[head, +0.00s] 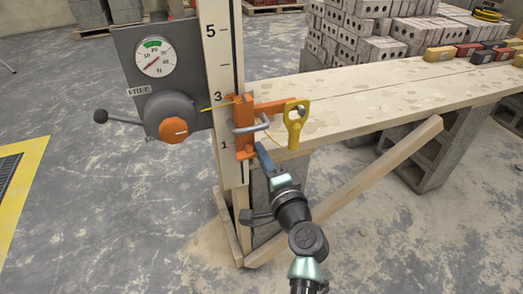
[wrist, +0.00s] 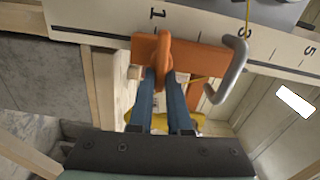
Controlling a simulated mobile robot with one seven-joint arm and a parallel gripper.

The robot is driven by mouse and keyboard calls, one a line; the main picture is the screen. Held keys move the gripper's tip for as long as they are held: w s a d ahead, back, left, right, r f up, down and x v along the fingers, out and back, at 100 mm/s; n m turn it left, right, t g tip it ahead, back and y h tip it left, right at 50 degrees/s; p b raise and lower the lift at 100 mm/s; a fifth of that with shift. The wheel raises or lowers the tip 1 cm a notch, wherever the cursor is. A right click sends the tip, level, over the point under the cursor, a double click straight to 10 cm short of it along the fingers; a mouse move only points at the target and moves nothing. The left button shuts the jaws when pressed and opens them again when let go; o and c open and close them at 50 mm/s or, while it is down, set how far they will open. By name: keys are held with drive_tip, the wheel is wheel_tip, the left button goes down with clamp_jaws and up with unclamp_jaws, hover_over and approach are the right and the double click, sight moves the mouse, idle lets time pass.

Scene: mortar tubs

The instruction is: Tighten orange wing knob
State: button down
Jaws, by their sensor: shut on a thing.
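The orange wing knob (wrist: 165,52) shows in the wrist view as an upright orange wing in front of an orange clamp block (wrist: 205,56). The blue fingers of my gripper (wrist: 163,78) are shut on the wing, one on each side. In the head view my gripper (head: 262,150) reaches up to the lower right of the orange clamp (head: 243,120) on the numbered white post (head: 218,75). The knob itself is hard to make out there, partly hidden by the fingers. A grey bent handle (wrist: 232,70) sits beside the knob.
A grey box with a round dial (head: 155,58), a "FREE" label, a black-knobbed lever (head: 115,118) and an orange round knob (head: 174,130) stands left of the post. A yellow loop-shaped piece (head: 295,125) hangs at the plank's near end. A slanted wooden brace (head: 350,190) lies to the right.

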drive_tip(key=shift+a+m, duration=0.4)
idle(0.3)
drive_tip(key=c, duration=0.9)
unclamp_jaws()
drive_tip(key=shift+o, duration=0.2)
drive_tip(key=shift+d, duration=0.15)
drive_tip(key=shift+s, duration=0.1)
drive_tip(key=p+v, duration=0.2)
drive_tip(key=v, duration=1)
drive_tip(key=shift+s, duration=0.4)
drive_tip(key=shift+d+r, duration=0.1)
drive_tip(key=shift+d, duration=0.05)
